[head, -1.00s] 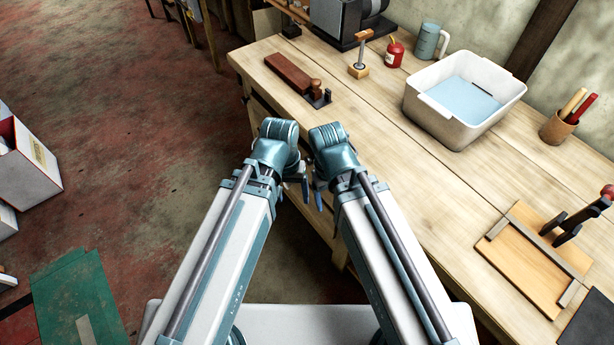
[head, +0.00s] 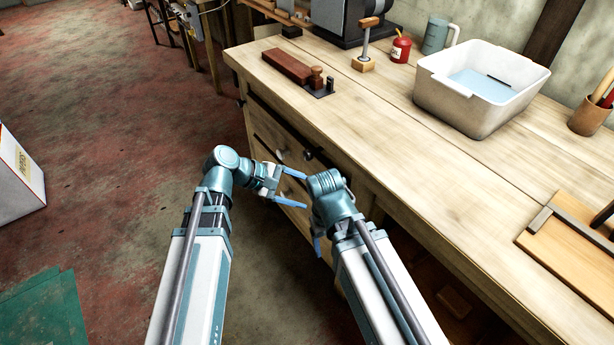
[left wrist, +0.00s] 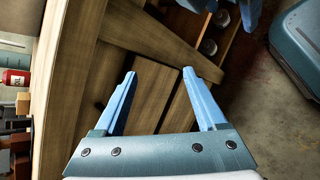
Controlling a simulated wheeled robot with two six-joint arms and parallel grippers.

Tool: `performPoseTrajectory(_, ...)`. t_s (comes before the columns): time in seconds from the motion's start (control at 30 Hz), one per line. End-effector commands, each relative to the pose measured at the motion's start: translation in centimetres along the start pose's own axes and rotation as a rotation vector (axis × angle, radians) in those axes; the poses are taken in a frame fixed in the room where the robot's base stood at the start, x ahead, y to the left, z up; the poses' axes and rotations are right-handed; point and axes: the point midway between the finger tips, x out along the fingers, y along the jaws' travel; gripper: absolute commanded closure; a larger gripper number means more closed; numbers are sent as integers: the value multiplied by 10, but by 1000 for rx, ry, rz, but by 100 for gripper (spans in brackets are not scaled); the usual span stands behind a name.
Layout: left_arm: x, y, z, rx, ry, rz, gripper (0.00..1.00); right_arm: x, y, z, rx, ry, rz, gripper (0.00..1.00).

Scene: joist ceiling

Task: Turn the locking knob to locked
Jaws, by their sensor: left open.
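A small round knob (head: 308,155) shows on the bench's drawer front in the head view, just beyond my left gripper. I cannot tell whether it is the locking knob or how it is turned.
The wooden bench (head: 400,150) stands ahead and right. On it are a plane-like wooden tool (head: 287,66), a red can (head: 401,47), a white tub (head: 430,96) and a wooden board (head: 575,255). Open floor (head: 110,150) lies left; a white box (head: 15,185) stands there.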

Motion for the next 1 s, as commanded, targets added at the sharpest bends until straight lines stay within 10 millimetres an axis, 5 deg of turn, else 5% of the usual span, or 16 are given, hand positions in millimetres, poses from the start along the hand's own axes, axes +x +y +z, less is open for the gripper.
performPoseTrajectory(0.03, 12, -7, -24, -80, -24, 66, 26, 36, -3, -2, 0, 0, 0, 24)
performPoseTrajectory(0.4, -17, 12, -105, -599, -295, 488, 26, 140, -14, -8, -1, 0, 2, 24)
performPoseTrajectory(0.7, -42, 18, -128, -754, -421, 610, 26, 164, -16, -10, -1, 0, 3, 24)
performPoseTrajectory(1.0, -35, 28, -126, -758, -426, 611, 26, 163, -16, -10, -1, 0, 3, 24)
